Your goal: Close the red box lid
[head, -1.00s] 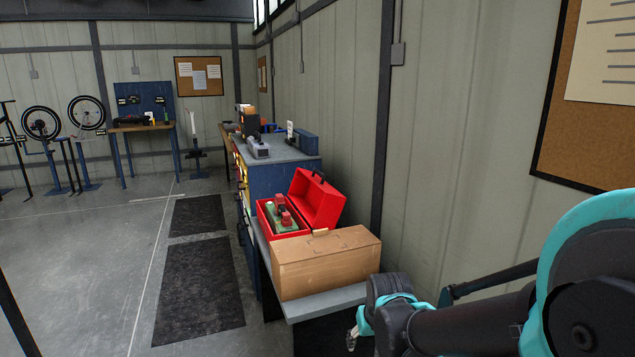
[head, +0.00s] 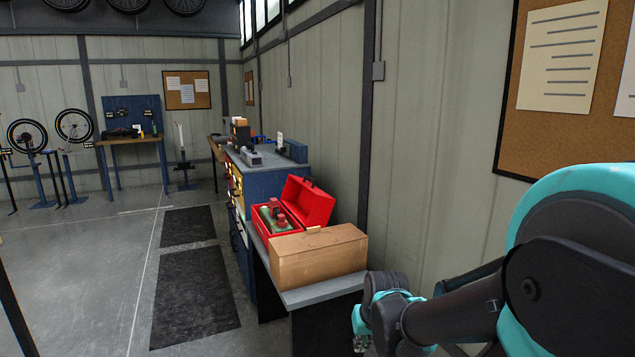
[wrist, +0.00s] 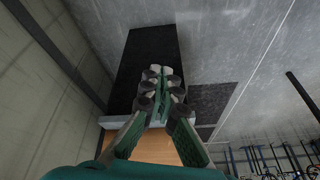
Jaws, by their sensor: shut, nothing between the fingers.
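The red box (head: 268,226) stands on a grey bench top behind a cardboard-brown box. Its lid (head: 306,202) is open, tilted up on the right side toward the wall, with a dark handle on its top edge. Red and green items show inside the box. My gripper (head: 361,343) is low at the front right of the bench, apart from the red box, and mostly cut off by the bottom edge. In the wrist view my gripper (wrist: 162,72) is shut and empty, pointing toward the floor. The red box does not show in the wrist view.
The brown box (head: 318,259) stands between my arm and the red box on the grey bench (head: 325,291). A blue cabinet (head: 276,180) with tools on top stands behind. The wall closes off the right side. Open floor with dark mats (head: 195,295) lies to the left.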

